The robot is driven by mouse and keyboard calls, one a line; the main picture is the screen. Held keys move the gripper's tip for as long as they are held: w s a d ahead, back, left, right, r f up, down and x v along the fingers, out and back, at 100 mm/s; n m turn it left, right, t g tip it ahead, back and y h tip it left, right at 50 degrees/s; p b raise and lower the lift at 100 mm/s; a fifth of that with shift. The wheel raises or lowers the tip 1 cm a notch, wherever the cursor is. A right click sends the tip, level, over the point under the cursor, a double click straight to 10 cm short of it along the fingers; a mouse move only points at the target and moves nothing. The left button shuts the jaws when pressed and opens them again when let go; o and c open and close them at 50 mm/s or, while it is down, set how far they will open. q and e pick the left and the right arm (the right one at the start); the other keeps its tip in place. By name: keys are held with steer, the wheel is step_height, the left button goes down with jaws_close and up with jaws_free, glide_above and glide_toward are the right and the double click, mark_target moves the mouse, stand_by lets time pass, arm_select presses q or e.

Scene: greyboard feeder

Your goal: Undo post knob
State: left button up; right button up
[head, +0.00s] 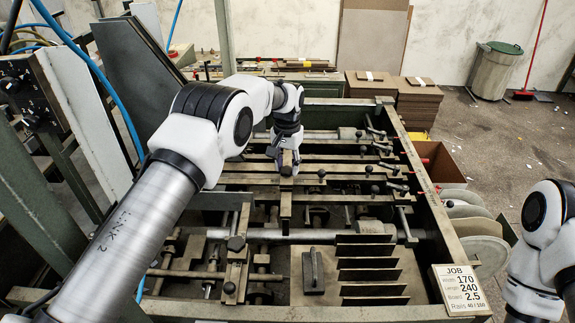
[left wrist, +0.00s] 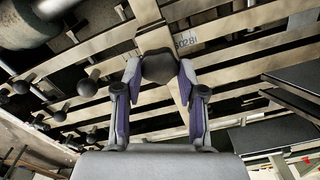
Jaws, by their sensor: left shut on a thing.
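My left gripper (head: 286,163) reaches down over the middle of the feeder bed. In the left wrist view its two fingers (left wrist: 159,92) are closed on the sides of a dark rounded knob (left wrist: 160,67), one pad on each side. The knob sits at a flat metal bar that crosses the slats. In the head view the knob is mostly hidden by the gripper; a metal post (head: 286,204) shows just below it. Whether the knob is loose or tight cannot be told. My right arm shows at the right edge, with its gripper out of frame.
The feeder frame (head: 432,205) surrounds crossbars with several other dark knobs, such as one at the front left (head: 236,243). A black block with a handle (head: 313,270) and upright dark plates (head: 367,262) stand in front. A job card (head: 459,289) is at the front right corner.

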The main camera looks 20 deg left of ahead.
mark_target(286, 169)
arm_select(q)
steer(key=n, duration=0.6)
steer(key=shift+s+a+f, duration=0.1)
steer(key=shift+s+f, duration=0.1)
steer(key=shift+f, duration=0.05)
steer(key=n, duration=0.6)
steer(key=shift+n, duration=0.3)
steer(key=o, duration=1.1)
steer(key=shift+o, duration=0.2)
steer(key=shift+r, duration=0.15)
step_height(286, 169, up, 12)
